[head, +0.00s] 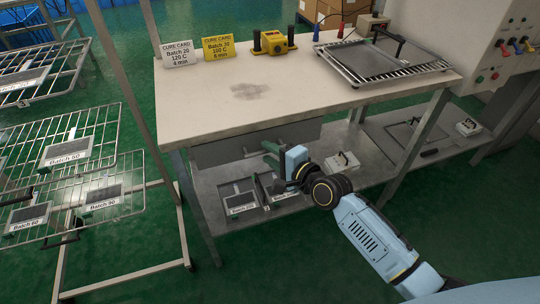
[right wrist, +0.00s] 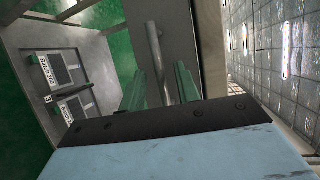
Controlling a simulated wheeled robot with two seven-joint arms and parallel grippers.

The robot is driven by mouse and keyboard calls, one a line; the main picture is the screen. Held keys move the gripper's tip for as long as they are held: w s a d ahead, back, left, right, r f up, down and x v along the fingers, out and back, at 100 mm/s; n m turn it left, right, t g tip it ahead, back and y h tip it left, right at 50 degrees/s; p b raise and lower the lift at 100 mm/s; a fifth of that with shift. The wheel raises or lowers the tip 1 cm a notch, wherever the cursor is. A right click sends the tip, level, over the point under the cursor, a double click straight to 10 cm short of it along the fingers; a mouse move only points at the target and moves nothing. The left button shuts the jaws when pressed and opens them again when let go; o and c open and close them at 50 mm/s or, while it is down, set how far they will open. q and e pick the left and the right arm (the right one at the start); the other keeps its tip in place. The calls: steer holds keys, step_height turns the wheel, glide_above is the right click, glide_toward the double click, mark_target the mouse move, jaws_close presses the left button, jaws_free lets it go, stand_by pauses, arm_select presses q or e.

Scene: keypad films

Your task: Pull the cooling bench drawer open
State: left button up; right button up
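The cooling bench (head: 330,104) has a pale top with a grey drawer front (head: 222,151) under its near edge. The drawer looks closed. In the right wrist view the drawer front (right wrist: 178,30) carries a round grey bar handle (right wrist: 155,52). My right gripper (head: 269,152) is at the drawer front, its green fingers partly hidden by its own body. In the right wrist view the right gripper (right wrist: 161,85) is open, with the handle between its fingers and a visible gap beside the bar. I cannot tell whether either finger touches it. My left gripper is not in view.
Yellow (head: 219,47) and white (head: 180,54) cure cards, a yellow device (head: 273,42) and a wire rack (head: 378,62) stand on the bench. The lower shelf (head: 215,181) holds labelled trays. A wire rack cart (head: 75,180) stands left. Green floor is free in front.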

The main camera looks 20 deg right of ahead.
steer(key=shift+w+a, duration=0.15)
steer(key=shift+w, duration=0.1)
jaws_close()
stand_by(0.3)
